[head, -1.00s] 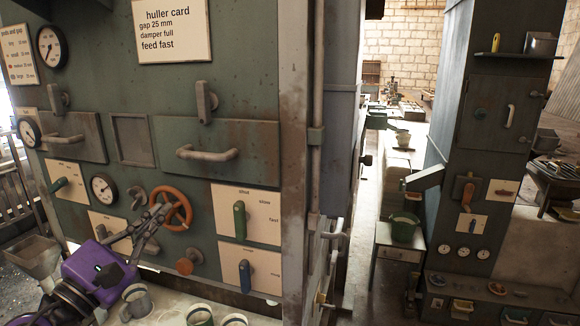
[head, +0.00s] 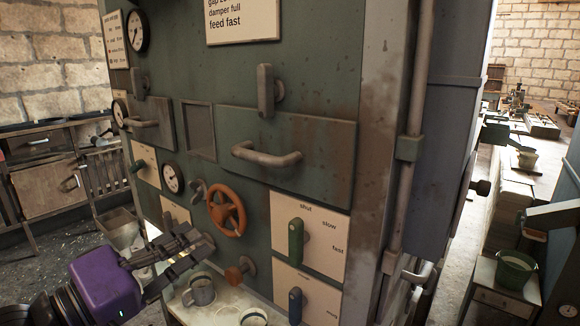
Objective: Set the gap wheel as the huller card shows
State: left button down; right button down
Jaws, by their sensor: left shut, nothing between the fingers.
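The gap wheel is probably the orange handwheel (head: 227,211) on the green machine front; it carries no readable label. The huller card (head: 243,18) is cut by the top edge. Its lines "damper full" and "feed fast" are readable, and the gap line above is partly cut off. A second earlier sight of it reads "gap 25 mm". My left gripper (head: 208,240), on a purple wrist, is shut and empty, just below and left of the wheel; I cannot tell whether it touches. A round dial (head: 172,178) is left of the wheel. My right gripper is not in view.
A green lever (head: 296,240) sits on a plate marked shut, slow and fast, with a blue lever (head: 295,304) below. An orange knob (head: 236,273) projects under the wheel. A long handle (head: 265,154) juts out above.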

aim_at(227, 210)
pick_arm(q)
jog(key=w+d+f, duration=0.1)
jog(key=w+d, duration=0.2)
jog(key=w, duration=0.2)
jog(key=shift+w+f+m+y, duration=0.2)
jog(key=shift+m+y, duration=0.1)
jog(key=shift+y, duration=0.1)
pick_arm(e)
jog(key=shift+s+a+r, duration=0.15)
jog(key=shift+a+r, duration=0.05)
pick_arm(q)
jog(key=shift+d+r, duration=0.1)
jog(key=shift+w+r, duration=0.1)
jog(key=shift+r, duration=0.2)
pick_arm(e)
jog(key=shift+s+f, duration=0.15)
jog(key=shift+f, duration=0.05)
pick_arm(q)
jog(key=shift+f+b, duration=0.2)
jog(key=shift+b, duration=0.15)
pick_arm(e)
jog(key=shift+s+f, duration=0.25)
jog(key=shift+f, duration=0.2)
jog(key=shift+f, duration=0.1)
